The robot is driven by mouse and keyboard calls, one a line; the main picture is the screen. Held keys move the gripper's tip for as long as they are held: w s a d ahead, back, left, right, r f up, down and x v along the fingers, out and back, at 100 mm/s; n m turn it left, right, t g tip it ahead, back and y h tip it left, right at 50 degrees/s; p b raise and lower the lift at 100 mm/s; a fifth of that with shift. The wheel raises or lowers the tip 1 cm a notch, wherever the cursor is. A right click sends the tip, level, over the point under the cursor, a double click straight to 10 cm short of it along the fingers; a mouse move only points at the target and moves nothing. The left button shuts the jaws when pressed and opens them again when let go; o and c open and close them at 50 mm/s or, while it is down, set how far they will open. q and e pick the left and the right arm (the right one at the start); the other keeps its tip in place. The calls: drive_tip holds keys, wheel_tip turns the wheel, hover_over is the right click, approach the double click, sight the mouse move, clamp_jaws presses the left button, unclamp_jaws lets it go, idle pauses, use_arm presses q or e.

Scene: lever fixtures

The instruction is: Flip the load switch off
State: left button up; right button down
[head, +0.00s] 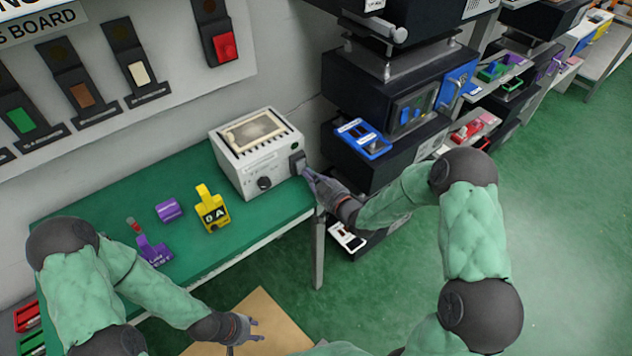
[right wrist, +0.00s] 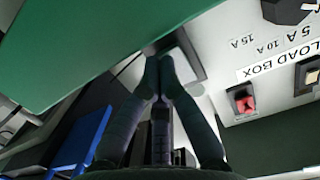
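The white load box (head: 255,150) stands at the right end of the green bench. A dark switch (head: 297,162) sits on its front face, right of a black knob. In the right wrist view the box face (right wrist: 225,40) carries a "LOAD BOX" label, and a grey square plate with a dark edge (right wrist: 188,58) lies just beyond my fingertips. My right gripper (head: 309,177) is at that switch, its fingertips together (right wrist: 160,62); contact and the switch's position are unclear. My left gripper (head: 245,333) is open and empty, low in front of the bench.
A yellow lever fixture (head: 212,208), a purple block (head: 169,210) and a purple lever fixture (head: 153,250) stand on the green bench (head: 110,200). A wall board with several switches hangs behind. Dark shelving with a blue fixture (head: 362,138) is close to my right gripper.

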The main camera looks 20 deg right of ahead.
use_arm(q)
drive_tip(key=shift+f, duration=0.1)
use_arm(e)
drive_tip(key=shift+w, duration=0.1)
drive_tip(key=shift+w+a+f+t+b, duration=0.1)
drive_tip(key=shift+w+f+t+b, duration=0.15)
drive_tip(key=shift+b, duration=0.8)
use_arm(q)
drive_tip(key=shift+f, duration=0.9)
use_arm(e)
drive_tip(key=shift+r, duration=0.2)
